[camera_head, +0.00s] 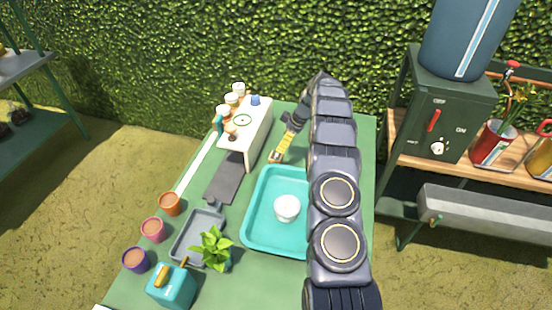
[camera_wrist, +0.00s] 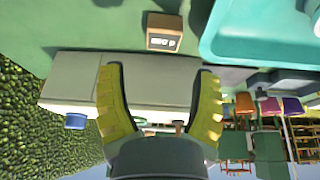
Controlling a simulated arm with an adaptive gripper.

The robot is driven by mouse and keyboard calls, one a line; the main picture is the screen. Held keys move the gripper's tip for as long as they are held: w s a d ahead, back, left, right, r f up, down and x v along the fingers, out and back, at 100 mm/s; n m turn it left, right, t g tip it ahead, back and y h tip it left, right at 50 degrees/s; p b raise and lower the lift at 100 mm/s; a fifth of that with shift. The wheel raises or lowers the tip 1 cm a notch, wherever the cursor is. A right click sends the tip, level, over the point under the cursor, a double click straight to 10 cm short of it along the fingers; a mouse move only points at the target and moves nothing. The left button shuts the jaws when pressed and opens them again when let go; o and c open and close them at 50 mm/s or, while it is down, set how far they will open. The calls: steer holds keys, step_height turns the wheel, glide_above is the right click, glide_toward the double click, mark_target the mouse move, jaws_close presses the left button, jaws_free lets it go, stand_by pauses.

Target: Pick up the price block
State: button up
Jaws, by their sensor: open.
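The price block (camera_wrist: 164,34) is a small brown block with a dark face bearing light lettering. In the wrist view it sits on the green table top at the upper middle, beyond my fingertips. In the head view a small brown block, apparently the price block (camera_head: 274,158), shows at the tip of my gripper, between the white stand and the teal tray. My gripper (camera_wrist: 160,72) has two yellow ribbed fingers spread apart with nothing between them. It also shows in the head view (camera_head: 281,150), where my arm hides part of the table. I see no contact with the block.
The white stand (camera_head: 257,117) with small pots is left of my gripper. The teal tray (camera_head: 251,238) holding a white pot (camera_head: 287,208) is close by. A grey tray (camera_head: 184,247), a leafy plant (camera_head: 212,247) and several coloured pots stand at front left.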

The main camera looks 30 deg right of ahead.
mark_target(276, 156)
steer(key=x, duration=0.8)
steer(key=shift+s, duration=0.3)
steer(key=c, duration=0.7)
